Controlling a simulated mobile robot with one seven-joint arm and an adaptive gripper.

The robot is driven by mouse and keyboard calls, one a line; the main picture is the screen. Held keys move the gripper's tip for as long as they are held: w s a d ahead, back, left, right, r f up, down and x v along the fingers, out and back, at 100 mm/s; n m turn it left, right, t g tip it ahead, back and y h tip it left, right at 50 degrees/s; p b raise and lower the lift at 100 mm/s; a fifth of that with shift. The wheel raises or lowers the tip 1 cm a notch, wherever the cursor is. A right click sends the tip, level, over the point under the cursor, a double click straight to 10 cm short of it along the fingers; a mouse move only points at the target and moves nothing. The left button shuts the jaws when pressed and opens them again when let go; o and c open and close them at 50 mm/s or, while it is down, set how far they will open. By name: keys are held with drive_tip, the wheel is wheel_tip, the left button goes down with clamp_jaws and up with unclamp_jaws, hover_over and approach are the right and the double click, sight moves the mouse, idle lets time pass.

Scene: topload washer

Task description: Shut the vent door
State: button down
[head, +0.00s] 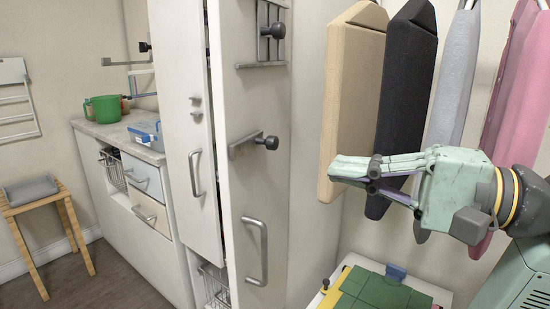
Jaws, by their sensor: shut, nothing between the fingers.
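No part in the head view is clearly recognizable as the vent door. A tall white panel (240,185) with a grey bar handle (255,250) stands left of centre. It carries a dark knob on a metal bracket (266,143) and a slotted metal fitting near its top. A narrower white door (185,130) with its own handle is to its left, and a dark gap shows between the two. My gripper (338,168) is to the right of the panel, apart from it. Its pale green fingers are together and empty, pointing left in front of a beige padded board.
Padded boards in beige (350,90), black (405,95), grey (452,90) and pink (515,90) hang behind my gripper. Below is a green-topped surface (375,298). A counter (110,135) holds a green pot; a wooden stool (35,200) stands far left.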

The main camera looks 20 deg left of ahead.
sight(235, 152)
drive_tip(key=a, duration=0.4)
drive_tip(key=w+a+p, duration=0.1)
drive_tip(key=a, duration=0.8)
drive_tip(key=shift+w+a+p, duration=0.2)
drive_tip(key=shift+w+p, duration=0.2)
drive_tip(key=shift+a, duration=0.1)
